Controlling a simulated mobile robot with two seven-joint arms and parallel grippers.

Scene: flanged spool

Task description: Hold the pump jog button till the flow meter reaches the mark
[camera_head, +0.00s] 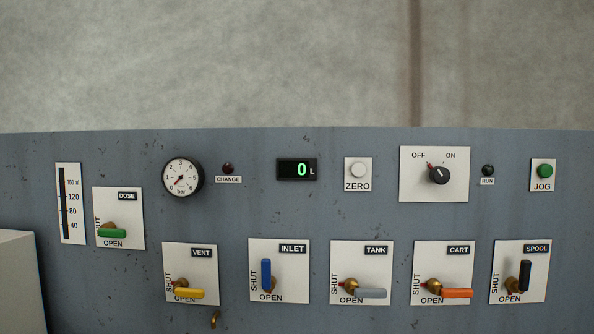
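The green JOG button (544,171) sits on a white plate at the right end of the grey panel. The digital meter (297,169) reads 0 L in green digits; I see no mark on it. The black OFF/ON knob (439,175) has its red pointer turned up-left toward OFF. The white ZERO button (358,170) is between the meter and the knob. The RUN lamp (488,170) looks dark. Neither gripper is in view.
The DOSE (113,233), VENT (189,293), TANK (370,293) and CART (456,293) handles lie level, along OPEN. INLET (266,275) and SPOOL (525,274) stand upright, along SHUT. A dial (182,177) points low, near 0. A pale box (18,285) is at lower left.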

